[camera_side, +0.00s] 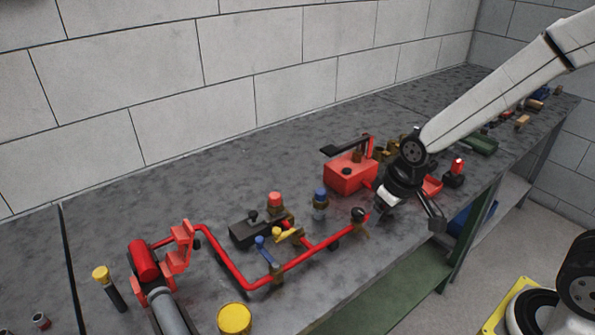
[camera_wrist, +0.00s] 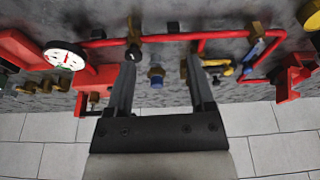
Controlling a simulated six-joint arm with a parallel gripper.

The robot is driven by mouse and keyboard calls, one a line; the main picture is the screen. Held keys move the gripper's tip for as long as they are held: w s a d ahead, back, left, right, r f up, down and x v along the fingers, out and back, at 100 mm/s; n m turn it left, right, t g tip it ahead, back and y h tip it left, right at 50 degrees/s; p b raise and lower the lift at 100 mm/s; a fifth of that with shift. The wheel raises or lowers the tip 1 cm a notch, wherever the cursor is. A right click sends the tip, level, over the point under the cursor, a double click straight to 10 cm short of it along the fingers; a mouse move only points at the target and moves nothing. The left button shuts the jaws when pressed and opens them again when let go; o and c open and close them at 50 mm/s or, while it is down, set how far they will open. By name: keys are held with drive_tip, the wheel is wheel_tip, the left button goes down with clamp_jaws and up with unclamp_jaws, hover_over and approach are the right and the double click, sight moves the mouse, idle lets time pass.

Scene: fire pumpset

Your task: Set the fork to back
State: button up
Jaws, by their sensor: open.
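No part is marked as the fork, and I cannot tell for sure which one it is. A red stepped bracket (camera_side: 181,248) stands at the left end of the red pipe (camera_side: 300,262); a similar red bracket shows at the right of the wrist view (camera_wrist: 292,76). My gripper (camera_side: 408,205) is to the right of the pipe's black-topped fitting (camera_side: 360,215), above the bench. In the wrist view my gripper (camera_wrist: 162,85) has its fingers wide apart, with nothing held. A blue-capped fitting (camera_wrist: 156,76) shows in the gap between them, farther off.
A yellow lever (camera_side: 288,235) and a blue lever (camera_side: 265,250) sit on the pipe. A red box (camera_side: 350,174) with a black handle stands behind my gripper. A white dial gauge (camera_wrist: 65,57) is at the wrist view's left. The bench's back left is clear.

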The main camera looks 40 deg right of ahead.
drive_tip(key=w+a+n, duration=0.2)
drive_tip(key=w+a, duration=0.4)
drive_tip(key=w, duration=0.6)
drive_tip(key=n+t+y, duration=0.1)
drive_tip(key=n+y, duration=0.1)
approach(253, 213)
drive_tip(key=shift+w+a+f, duration=0.1)
drive_tip(key=shift+a+f, duration=0.15)
drive_tip(key=shift+f, duration=0.1)
drive_tip(key=shift+f, duration=0.1)
drive_tip(key=shift+x, duration=3.8)
drive_tip(key=shift+w+d, duration=0.1)
drive_tip(key=shift+d, duration=0.1)
clamp_jaws()
